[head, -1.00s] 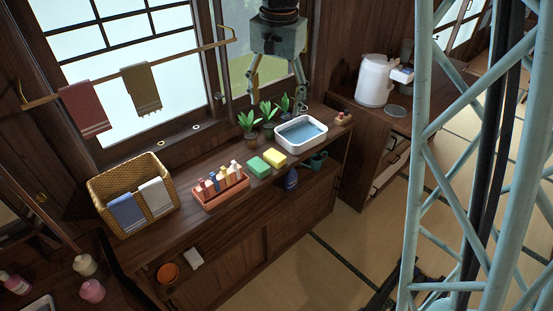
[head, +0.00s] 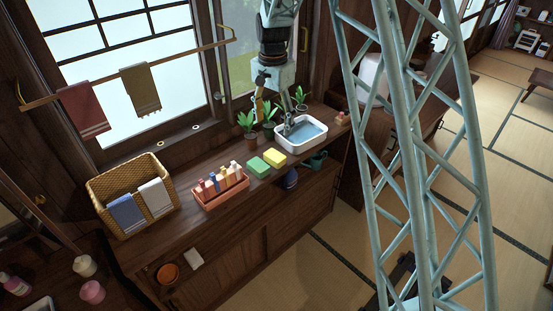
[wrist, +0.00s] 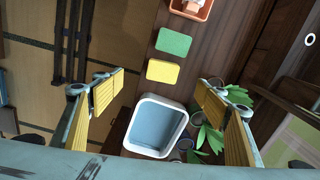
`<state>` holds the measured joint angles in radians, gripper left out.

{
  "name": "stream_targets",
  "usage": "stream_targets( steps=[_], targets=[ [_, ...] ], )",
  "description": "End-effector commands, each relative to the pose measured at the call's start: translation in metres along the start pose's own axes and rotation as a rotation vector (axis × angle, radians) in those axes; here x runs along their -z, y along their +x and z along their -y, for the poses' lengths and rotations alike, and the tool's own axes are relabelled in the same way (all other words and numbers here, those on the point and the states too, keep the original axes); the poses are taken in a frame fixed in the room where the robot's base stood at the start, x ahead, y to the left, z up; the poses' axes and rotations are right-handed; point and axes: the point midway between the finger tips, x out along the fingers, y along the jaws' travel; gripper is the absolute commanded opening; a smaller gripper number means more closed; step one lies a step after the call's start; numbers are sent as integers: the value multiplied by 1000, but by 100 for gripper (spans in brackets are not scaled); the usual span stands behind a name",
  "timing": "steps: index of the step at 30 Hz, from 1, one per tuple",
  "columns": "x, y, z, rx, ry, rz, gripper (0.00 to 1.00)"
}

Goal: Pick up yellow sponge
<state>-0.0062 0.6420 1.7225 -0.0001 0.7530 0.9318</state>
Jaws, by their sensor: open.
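The yellow sponge (head: 276,157) lies on the dark wooden cabinet top, next to a green sponge (head: 259,167) and to the left of a white basin of water (head: 318,134). My gripper (head: 278,118) is open and empty, above the basin and the potted plants, to the right of the yellow sponge. In the wrist view the yellow sponge (wrist: 163,71) lies between the two spread yellow-padded fingers, ahead of them, with the green sponge (wrist: 174,41) beyond it and the basin (wrist: 157,126) nearer.
An orange tray of small bottles (head: 220,186) and a wicker basket with towels (head: 124,200) stand left of the sponges. Potted plants (head: 247,124) stand behind, by the window. A towel rail (head: 190,57) hangs in front of the window.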

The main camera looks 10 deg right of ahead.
Motion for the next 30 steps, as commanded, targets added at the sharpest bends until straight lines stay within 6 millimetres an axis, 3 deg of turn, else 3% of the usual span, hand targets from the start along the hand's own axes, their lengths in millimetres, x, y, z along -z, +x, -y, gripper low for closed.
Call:
stream_targets(
  steps=[3,10,30],
  targets=[
    [6,22,8,-8,26,6,67],
    [12,48,17,-18,60,13,67],
    [13,60,18,-21,69,14,67]
  ],
)
